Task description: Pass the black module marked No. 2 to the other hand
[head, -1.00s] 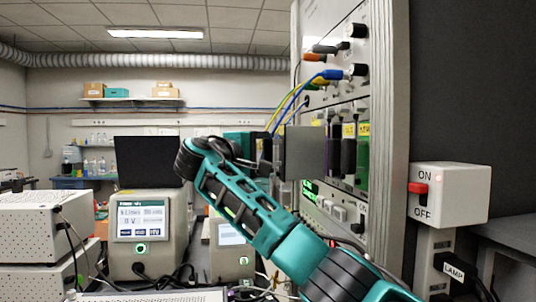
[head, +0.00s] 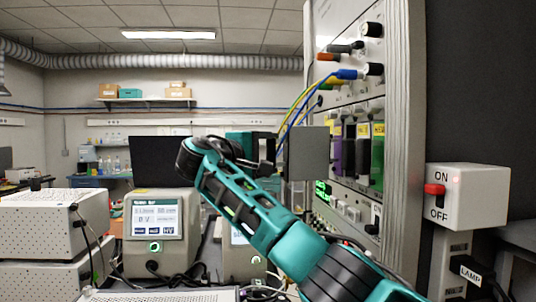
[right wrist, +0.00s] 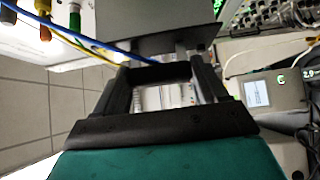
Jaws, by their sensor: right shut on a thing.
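My right gripper (head: 266,148) is shut and holds a module (head: 306,153) in front of the rack. The module has a plain grey metal body and a dark front part between the fingers. In the right wrist view the grey body (right wrist: 160,28) lies beyond the fingers, and a black piece (right wrist: 160,72) spans between them. Its number cannot be read. In the rack, a black module (head: 349,158) sits between a purple one and a green one (head: 377,163). My left gripper is not in view.
The rack (head: 398,120) stands at right, with yellow and blue cables (head: 318,84) hanging close above the held module. A lamp switch box (head: 467,195) is at far right. White instruments (head: 52,222) and a display unit (head: 157,228) stand at lower left.

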